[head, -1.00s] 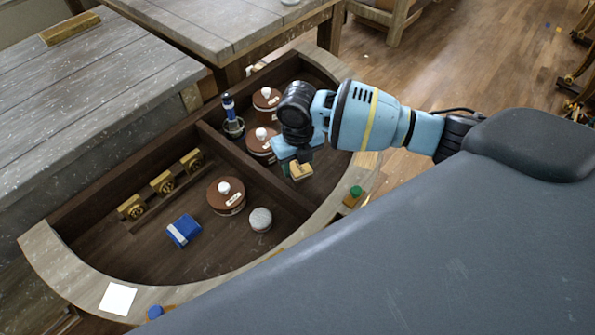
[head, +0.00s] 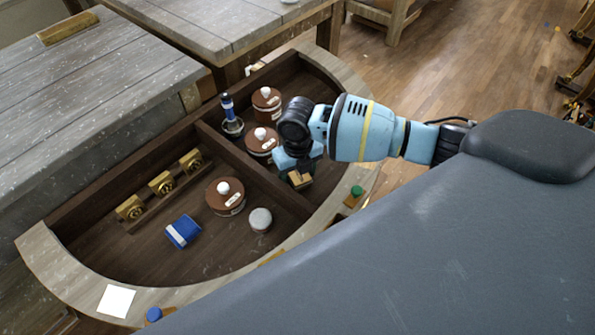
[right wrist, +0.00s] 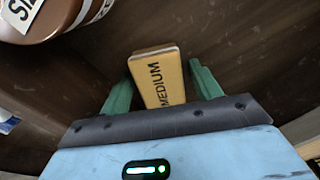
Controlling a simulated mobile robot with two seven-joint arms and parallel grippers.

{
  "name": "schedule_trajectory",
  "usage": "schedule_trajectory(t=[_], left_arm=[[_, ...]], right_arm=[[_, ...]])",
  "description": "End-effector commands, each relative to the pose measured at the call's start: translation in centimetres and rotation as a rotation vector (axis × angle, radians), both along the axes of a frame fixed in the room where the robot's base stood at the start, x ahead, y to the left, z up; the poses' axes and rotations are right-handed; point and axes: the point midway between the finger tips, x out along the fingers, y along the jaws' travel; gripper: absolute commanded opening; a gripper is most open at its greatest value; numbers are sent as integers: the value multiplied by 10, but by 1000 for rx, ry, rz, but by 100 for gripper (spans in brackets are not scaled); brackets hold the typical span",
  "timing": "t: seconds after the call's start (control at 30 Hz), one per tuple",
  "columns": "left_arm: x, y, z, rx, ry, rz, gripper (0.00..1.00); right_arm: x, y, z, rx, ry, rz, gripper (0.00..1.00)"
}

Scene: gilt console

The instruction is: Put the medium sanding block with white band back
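The medium sanding block (right wrist: 160,80) is tan and reads MEDIUM in the right wrist view, with a paler strip along its far edge. It also shows below the gripper in the head view (head: 300,181). My right gripper (right wrist: 160,75) has its green fingers on either side of the block. A gap shows beside the right finger, and the block sits slightly turned between them, so the gripper looks open around it. In the head view my right gripper (head: 298,170) is low over the right compartment of the dark curved tray (head: 130,262). My left gripper is not in view.
Brown lidded tins (head: 226,196) stand in the tray, with a blue box (head: 183,231) and a grey-white round piece (head: 260,219). A blue-handled tool (head: 230,115) stands by the divider. Brass pieces (head: 161,183) line the back left. The front left floor is clear.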

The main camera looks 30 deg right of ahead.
Motion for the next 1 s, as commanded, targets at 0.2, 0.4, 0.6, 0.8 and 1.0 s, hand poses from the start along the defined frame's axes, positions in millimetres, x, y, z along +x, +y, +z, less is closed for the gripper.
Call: schedule_trajectory(t=[0.2,0.4,0.6,0.8,1.0], left_arm=[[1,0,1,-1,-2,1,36],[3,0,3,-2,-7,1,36],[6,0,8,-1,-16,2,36],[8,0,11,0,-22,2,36],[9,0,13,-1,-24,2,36]], right_arm=[[0,0,0,0,0,0,67],[1,0,8,1,-3,0,67],[1,0,40,1,-6,2,67],[1,0,81,2,-5,1,67],[1,0,111,2,-3,0,67]])
